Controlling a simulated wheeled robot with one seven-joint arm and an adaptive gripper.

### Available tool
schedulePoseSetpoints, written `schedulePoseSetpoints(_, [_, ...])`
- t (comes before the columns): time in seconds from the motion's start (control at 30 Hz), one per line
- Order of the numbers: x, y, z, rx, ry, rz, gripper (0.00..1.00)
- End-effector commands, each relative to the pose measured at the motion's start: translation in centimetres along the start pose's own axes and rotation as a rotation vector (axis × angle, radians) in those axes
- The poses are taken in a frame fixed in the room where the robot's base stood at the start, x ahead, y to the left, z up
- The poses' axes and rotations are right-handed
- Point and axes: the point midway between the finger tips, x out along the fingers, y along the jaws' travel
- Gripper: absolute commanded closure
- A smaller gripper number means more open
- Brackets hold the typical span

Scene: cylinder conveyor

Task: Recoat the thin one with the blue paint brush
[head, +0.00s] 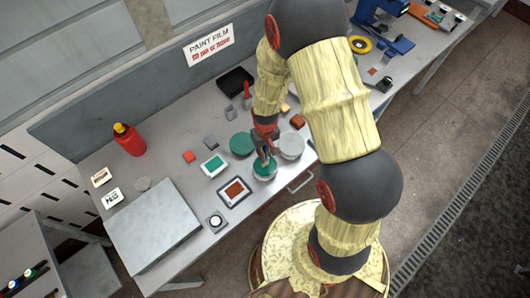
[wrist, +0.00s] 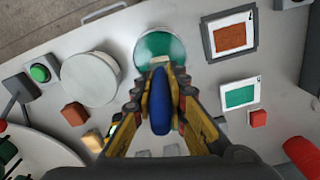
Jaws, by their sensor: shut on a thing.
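My gripper (head: 265,143) is shut on the blue paint brush (wrist: 160,100), whose blue handle stands between the fingers in the wrist view. Its pale bristle end points down over a round green-topped piece (head: 264,171), also in the wrist view (wrist: 150,45). The bristles overlap the edge of that top; I cannot tell whether they touch it. A larger green round piece (head: 242,144) lies behind, and a pale grey round piece (head: 291,147) stands to the right. I cannot tell for certain which is the thin one.
A brown framed card (head: 235,191) and a green card (head: 214,165) lie close by on the grey table. A large grey box (head: 153,224), a red bottle (head: 130,141) and a black tray (head: 235,81) are further out. Small blocks lie around the pieces.

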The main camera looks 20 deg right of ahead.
Motion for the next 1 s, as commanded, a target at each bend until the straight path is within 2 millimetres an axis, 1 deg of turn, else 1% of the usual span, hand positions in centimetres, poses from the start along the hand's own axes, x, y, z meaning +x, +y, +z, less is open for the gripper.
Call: schedulePoseSetpoints(1.0, [0.95,0.01,-0.01,0.000,0.000,0.000,1.00])
